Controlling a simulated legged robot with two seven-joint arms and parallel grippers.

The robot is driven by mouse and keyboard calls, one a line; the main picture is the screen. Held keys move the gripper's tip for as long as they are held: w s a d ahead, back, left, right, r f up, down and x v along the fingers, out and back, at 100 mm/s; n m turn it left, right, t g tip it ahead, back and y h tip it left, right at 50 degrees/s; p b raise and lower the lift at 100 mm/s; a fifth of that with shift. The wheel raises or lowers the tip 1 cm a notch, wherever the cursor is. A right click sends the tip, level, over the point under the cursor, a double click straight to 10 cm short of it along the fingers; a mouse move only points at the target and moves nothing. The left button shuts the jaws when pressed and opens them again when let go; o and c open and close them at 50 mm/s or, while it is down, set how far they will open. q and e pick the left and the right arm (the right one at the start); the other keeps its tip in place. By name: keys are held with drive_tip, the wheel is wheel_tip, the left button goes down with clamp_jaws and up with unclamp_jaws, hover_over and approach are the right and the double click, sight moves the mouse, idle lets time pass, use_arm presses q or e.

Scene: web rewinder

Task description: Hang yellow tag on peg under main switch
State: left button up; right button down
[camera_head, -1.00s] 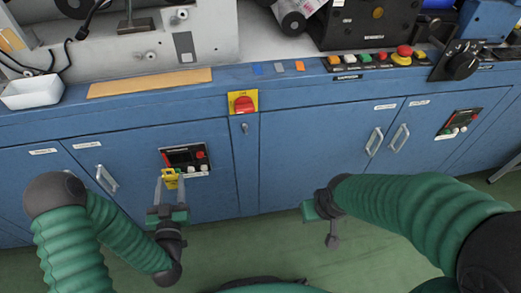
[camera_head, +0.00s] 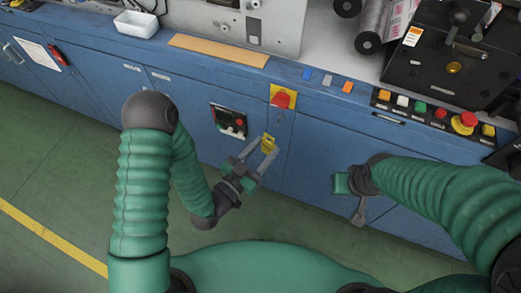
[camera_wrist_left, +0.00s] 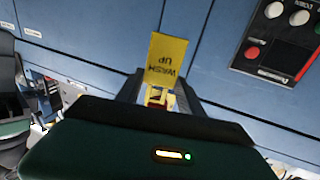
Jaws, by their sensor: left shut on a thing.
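The yellow tag (camera_head: 268,142) is in the jaws of my left gripper (camera_head: 262,151), in front of the blue cabinet front. In the left wrist view the tag (camera_wrist_left: 168,58) sticks out beyond the fingers, its "WASH UP" lettering upside down. The main switch (camera_head: 282,98) is a red knob on a yellow plate, above and slightly right of the tag. The small peg (camera_head: 279,118) under it is hard to make out, just above the tag; the tag looks apart from it. My right gripper (camera_head: 347,190) hangs at the right, its jaws unclear.
A black control panel (camera_head: 229,121) with buttons is on the cabinet left of the tag. A row of push buttons (camera_head: 420,108) lines the ledge at right. A white tray (camera_head: 136,24) and tan board (camera_head: 218,49) lie on the ledge. The green floor (camera_head: 60,190) looks clear.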

use_arm(q)
drive_tip(key=shift+x, duration=1.1)
drive_tip(key=shift+w+d+f, duration=0.1)
drive_tip(key=shift+w, duration=0.6)
drive_tip(key=shift+w+d+f, duration=0.1)
drive_tip(key=shift+w, duration=0.65)
drive_tip(key=shift+x, duration=0.9)
drive_tip(key=shift+w+f+b, duration=0.5)
drive_tip(key=shift+w+f, duration=0.05)
drive_tip(key=shift+w, duration=0.25)
drive_tip(key=o, duration=1.4)
